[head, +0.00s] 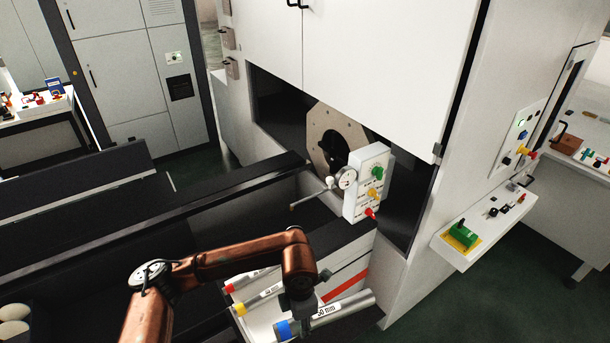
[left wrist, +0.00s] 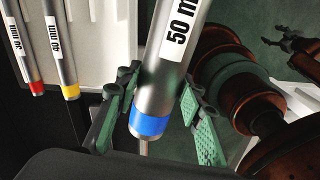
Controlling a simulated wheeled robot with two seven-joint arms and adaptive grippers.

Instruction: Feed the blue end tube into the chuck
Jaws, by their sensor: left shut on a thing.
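The blue end tube, a grey metal pipe marked 50 mm (head: 355,302), lies slanted at the bottom of the head view, its blue end toward the lower left. It also shows in the left wrist view (left wrist: 172,65), blue band nearest the camera. My left gripper (head: 298,303) is shut on the tube near the blue end; its green-padded fingers stand on both sides of it (left wrist: 158,115). The chuck (head: 318,135), a pale many-sided plate with a dark round opening, is inside the machine, beyond and above the tube. My right gripper (left wrist: 288,43) shows small in the wrist view; its jaw state is unclear.
A red end tube (head: 245,279) and a yellow end tube (head: 262,297) lie on the white rack beside my left gripper. A dial gauge (head: 346,178) and a button panel (head: 368,180) stand in front of the chuck. A white machine door (head: 385,70) hangs above.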

